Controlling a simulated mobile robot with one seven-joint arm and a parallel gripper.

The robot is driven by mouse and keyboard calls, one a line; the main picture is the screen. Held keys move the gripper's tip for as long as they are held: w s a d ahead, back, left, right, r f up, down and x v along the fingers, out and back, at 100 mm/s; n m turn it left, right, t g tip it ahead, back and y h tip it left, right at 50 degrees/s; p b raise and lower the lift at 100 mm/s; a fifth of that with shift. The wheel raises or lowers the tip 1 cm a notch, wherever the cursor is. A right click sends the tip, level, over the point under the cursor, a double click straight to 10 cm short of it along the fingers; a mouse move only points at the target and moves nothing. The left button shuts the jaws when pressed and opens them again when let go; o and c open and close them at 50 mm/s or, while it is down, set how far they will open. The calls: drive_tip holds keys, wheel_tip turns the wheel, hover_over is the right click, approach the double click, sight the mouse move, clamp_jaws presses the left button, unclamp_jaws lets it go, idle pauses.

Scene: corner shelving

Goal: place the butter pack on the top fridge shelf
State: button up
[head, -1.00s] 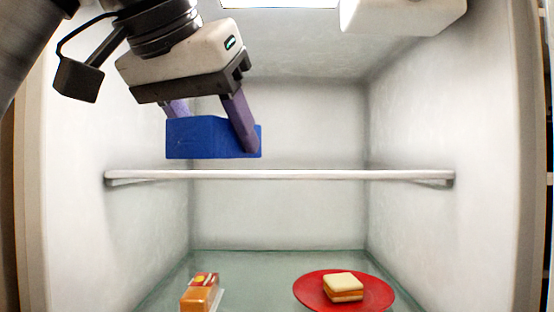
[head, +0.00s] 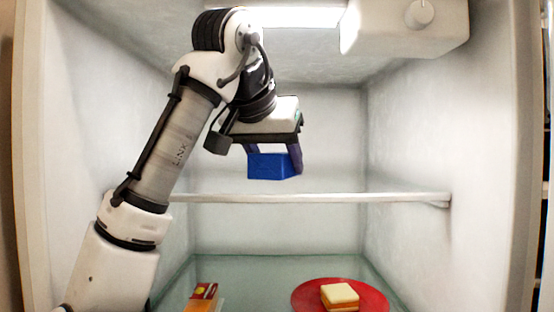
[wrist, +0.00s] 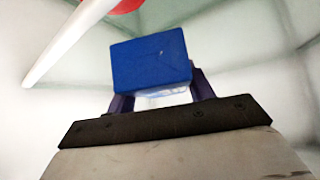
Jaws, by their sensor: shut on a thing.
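A blue block-shaped pack, taken as the butter pack (head: 268,167), is held between the purple fingers of my gripper (head: 273,160). It also fills the middle of the wrist view (wrist: 152,62). My gripper is shut on it and points down inside the fridge. The top fridge shelf (head: 310,197) is a thin white shelf across the upper part. The pack appears a little above the shelf's level, with a gap between them in the head view. In the wrist view the shelf's white edge (wrist: 70,42) is at the upper left.
On the lower glass surface (head: 260,266) are a red plate (head: 370,298) with a sandwich (head: 340,295) and an orange-and-red carton (head: 203,296). A white box with a knob (head: 405,28) hangs at the upper right. The shelf's visible top is clear.

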drive_tip(key=shift+w+d+f, duration=0.15)
drive_tip(key=shift+w+f, duration=0.15)
drive_tip(key=shift+f, duration=0.4)
drive_tip(key=shift+s, duration=0.15)
drive_tip(key=shift+f, duration=0.2)
drive_tip(key=o, duration=1.2)
drive_tip(key=shift+r, duration=0.15)
